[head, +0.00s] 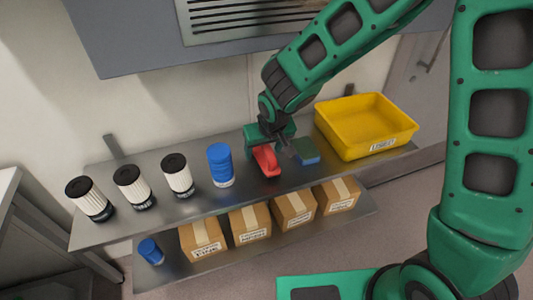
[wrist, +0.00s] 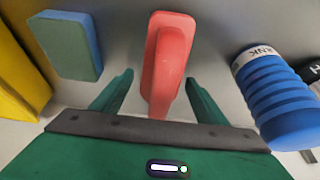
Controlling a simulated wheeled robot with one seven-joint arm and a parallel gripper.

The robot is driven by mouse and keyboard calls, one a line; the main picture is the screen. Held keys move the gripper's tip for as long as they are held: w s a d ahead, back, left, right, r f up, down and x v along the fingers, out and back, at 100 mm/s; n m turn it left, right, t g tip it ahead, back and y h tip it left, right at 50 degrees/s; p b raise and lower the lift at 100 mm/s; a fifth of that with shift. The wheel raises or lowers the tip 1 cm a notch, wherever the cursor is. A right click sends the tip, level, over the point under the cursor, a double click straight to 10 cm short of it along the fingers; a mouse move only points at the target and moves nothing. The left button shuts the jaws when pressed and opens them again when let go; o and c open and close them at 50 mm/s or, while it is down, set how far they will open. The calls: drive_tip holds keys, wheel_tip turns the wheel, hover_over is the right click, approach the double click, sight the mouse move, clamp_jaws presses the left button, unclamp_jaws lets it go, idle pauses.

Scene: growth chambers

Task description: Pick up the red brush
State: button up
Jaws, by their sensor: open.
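The red brush (head: 267,161) lies on the upper metal shelf, between a blue ribbed container and a green-and-blue sponge. In the wrist view the red brush (wrist: 167,62) points away from me, its near end between the two fingers. My gripper (wrist: 159,82) is open, with one finger on each side of the brush and a visible gap on both sides. In the head view my gripper (head: 276,143) is low over the shelf at the brush; the arm partly hides the fingers. Whether the fingers are at the brush's height I cannot tell.
The sponge (head: 305,151) and yellow bin (head: 366,125) are right of the brush. The blue container (head: 220,165) is close on its left, then several black-and-white filters (head: 133,187). Cardboard boxes (head: 250,222) stand on the lower shelf. A grey cabinet (head: 140,40) overhangs the back.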

drive_tip(key=shift+w+f, duration=0.1)
drive_tip(key=shift+f, duration=0.2)
drive_tip(key=c, duration=1.1)
drive_tip(key=shift+c, duration=0.2)
drive_tip(key=shift+r, duration=0.15)
